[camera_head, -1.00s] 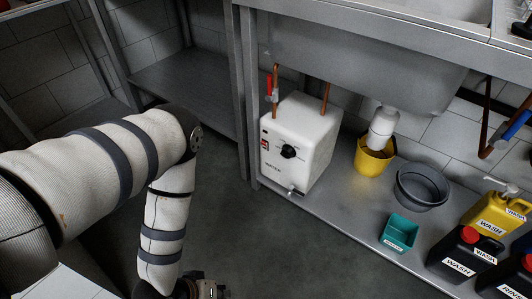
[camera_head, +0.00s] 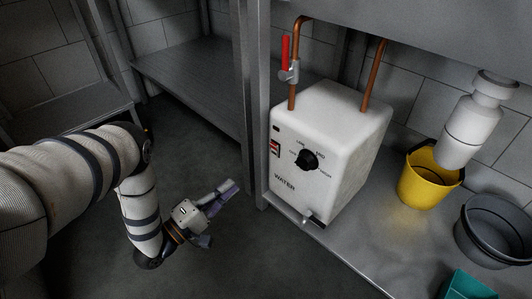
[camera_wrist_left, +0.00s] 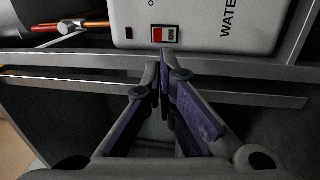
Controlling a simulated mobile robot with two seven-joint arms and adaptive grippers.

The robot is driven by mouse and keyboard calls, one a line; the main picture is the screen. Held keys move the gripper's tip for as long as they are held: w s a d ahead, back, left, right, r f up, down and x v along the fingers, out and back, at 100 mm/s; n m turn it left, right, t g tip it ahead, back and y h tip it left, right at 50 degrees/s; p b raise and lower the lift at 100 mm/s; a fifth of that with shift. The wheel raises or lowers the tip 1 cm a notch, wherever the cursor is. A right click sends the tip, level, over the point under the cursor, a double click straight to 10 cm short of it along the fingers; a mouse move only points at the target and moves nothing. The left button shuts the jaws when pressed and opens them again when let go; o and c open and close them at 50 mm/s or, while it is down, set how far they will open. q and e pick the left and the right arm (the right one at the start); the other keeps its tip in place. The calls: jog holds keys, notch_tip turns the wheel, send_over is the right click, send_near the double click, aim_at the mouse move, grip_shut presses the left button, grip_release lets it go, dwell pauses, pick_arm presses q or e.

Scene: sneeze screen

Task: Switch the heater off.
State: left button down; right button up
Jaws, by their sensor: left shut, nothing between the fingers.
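The heater (camera_head: 330,150) is a white box marked WATER on the shelf under the sink. Its front carries a black round knob (camera_head: 306,160), a red rocker switch (camera_head: 275,148) at the left edge and a small dark lamp window above it. My right gripper is not in view.
A red-handled valve (camera_head: 286,55) sits on a copper pipe above the heater. A metal post (camera_head: 254,110) and the shelf edge (camera_head: 320,239) are close to the gripper. A yellow bucket (camera_head: 425,186) and grey basin (camera_head: 490,240) stand right. Floor left of the shelf is clear.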

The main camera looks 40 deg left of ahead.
aim_at(273, 149)
pick_arm(q)
jog(key=w+b, duration=0.1)
jog(key=w, duration=0.3)
jog(key=w+r+b, duration=0.1)
jog(key=w, duration=0.4)
jog(key=w+d+b, duration=0.1)
jog(key=w, duration=0.4)
jog(key=shift+r+b, duration=0.35)
jog(key=shift+r, duration=0.05)
